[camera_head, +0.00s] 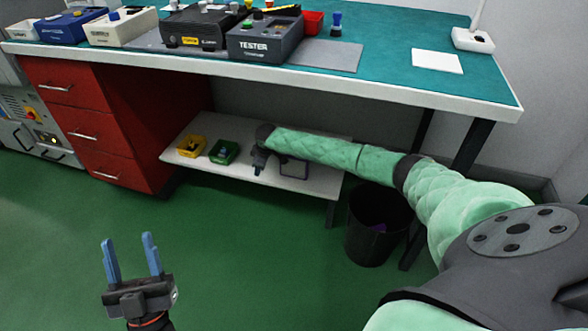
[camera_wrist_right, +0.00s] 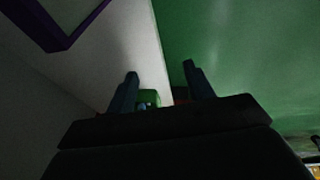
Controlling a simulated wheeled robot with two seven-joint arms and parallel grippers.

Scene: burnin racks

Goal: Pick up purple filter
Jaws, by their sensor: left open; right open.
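A dark purple, frame-like filter (camera_head: 293,177) lies on the white lower shelf (camera_head: 315,186) under the bench, partly hidden by my right arm. Its purple edge and corner show at the upper left of the right wrist view (camera_wrist_right: 88,24), off to one side of the fingers. My right gripper (camera_wrist_right: 160,74) is open and empty over the shelf's front edge; in the head view it is small and dark, left of the filter (camera_head: 258,165). My left gripper (camera_head: 132,258) is open and empty over the green floor, far from the shelf.
A yellow bin (camera_head: 191,146) and a green bin (camera_head: 224,152) stand on the shelf's left part. Red drawers (camera_head: 95,125) stand left of it. A black waste bin (camera_head: 365,225) holding something purple stands right. The bench top (camera_head: 385,80) is above; the front floor is clear.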

